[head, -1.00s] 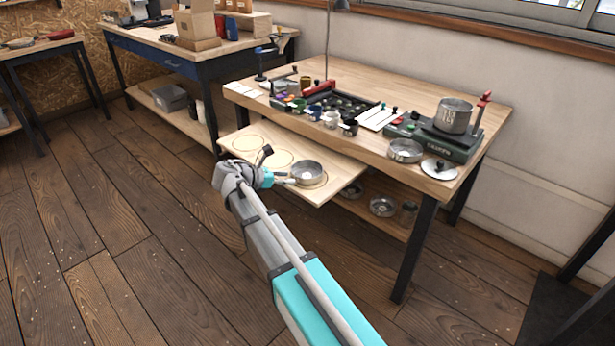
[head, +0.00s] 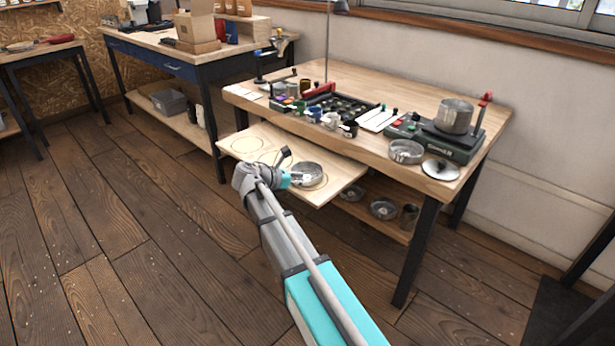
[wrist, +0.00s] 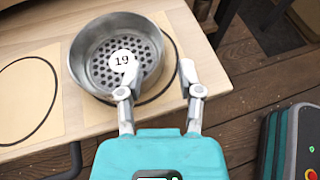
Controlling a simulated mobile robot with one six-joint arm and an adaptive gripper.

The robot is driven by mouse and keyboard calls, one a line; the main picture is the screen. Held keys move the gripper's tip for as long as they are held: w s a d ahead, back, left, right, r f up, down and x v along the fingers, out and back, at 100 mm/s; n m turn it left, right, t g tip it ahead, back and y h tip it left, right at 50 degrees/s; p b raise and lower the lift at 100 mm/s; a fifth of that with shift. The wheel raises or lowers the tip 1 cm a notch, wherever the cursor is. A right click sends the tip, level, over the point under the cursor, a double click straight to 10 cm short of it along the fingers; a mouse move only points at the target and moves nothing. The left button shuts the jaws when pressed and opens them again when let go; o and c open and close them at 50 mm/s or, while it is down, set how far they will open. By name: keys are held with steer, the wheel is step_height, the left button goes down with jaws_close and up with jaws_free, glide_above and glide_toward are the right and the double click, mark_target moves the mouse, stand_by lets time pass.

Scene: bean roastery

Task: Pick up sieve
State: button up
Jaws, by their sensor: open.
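The sieve (wrist: 85,62) is a round metal pan with a perforated bottom and a white tag marked 19. It sits in the right-hand drawn circle on the pull-out wooden board (head: 340,184), and it also shows in the head view (head: 307,166). My gripper (wrist: 157,78) is open with its fingers apart. In the wrist view its left finger overlaps the sieve's right side, and its right finger is outside the rim. Whether either finger touches the rim cannot be told. In the head view my arm partly hides the board.
The workbench (head: 440,95) above holds a camping stove (head: 455,143) with a pot (head: 454,116), a round metal pan (head: 405,151), a lid (head: 440,168), cups and a black tray. A lower shelf with metal dishes (head: 383,208) lies beneath. Wooden floor in front is open.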

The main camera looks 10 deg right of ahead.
mark_target(313, 180)
steer(key=shift+b+x, duration=0.75)
steer(key=shift+x, duration=1.6)
steer(key=shift+a, duration=0.1)
jaws_close()
